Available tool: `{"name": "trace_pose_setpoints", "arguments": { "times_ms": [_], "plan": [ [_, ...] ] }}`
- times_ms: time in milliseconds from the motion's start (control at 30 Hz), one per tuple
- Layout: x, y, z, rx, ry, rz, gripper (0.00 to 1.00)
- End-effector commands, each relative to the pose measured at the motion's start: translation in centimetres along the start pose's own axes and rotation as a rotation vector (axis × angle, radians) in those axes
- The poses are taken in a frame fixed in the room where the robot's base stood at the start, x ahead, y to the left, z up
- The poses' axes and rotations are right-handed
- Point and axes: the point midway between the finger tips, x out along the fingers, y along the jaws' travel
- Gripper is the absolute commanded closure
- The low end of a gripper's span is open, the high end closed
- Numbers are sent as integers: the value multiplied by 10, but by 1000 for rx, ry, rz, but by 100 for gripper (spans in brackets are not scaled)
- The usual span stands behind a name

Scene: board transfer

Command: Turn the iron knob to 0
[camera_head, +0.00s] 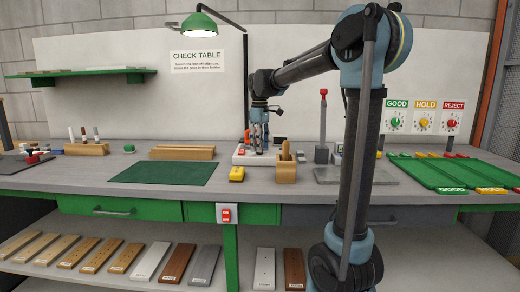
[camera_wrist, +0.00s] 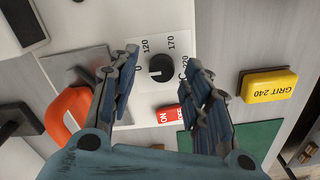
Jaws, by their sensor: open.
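The iron knob is a round black knob (camera_wrist: 162,67) on a white dial plate (camera_wrist: 150,48) printed 0, 120, 170 and 220. It lies between and just beyond my fingertips in the wrist view. My gripper (camera_wrist: 160,75) is open, with a finger on each side of the knob and a gap to it. In the head view my gripper (camera_head: 259,140) points down over the white station (camera_head: 242,158) on the bench; the knob is hidden there. A red ON switch (camera_wrist: 168,114) sits beside the dial, partly covered by the right finger. The exact pointer setting is hard to read.
A yellow GRIT 240 block (camera_wrist: 266,85) lies right of the dial. An orange-red handle (camera_wrist: 66,115) stands close to the left finger. A wooden holder (camera_head: 286,170) stands right of the station. A green mat (camera_head: 164,172) lies to the left.

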Motion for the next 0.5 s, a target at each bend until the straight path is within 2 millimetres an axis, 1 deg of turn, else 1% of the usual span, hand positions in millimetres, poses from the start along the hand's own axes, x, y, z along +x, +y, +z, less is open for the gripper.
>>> {"name": "trace_pose_setpoints", "arguments": {
  "times_ms": [300, 500],
  "plan": [
    [-57, 1, 0, 0, 0, 0, 56],
    [-88, 1, 0, 0, 0, 0, 56]
  ]
}}
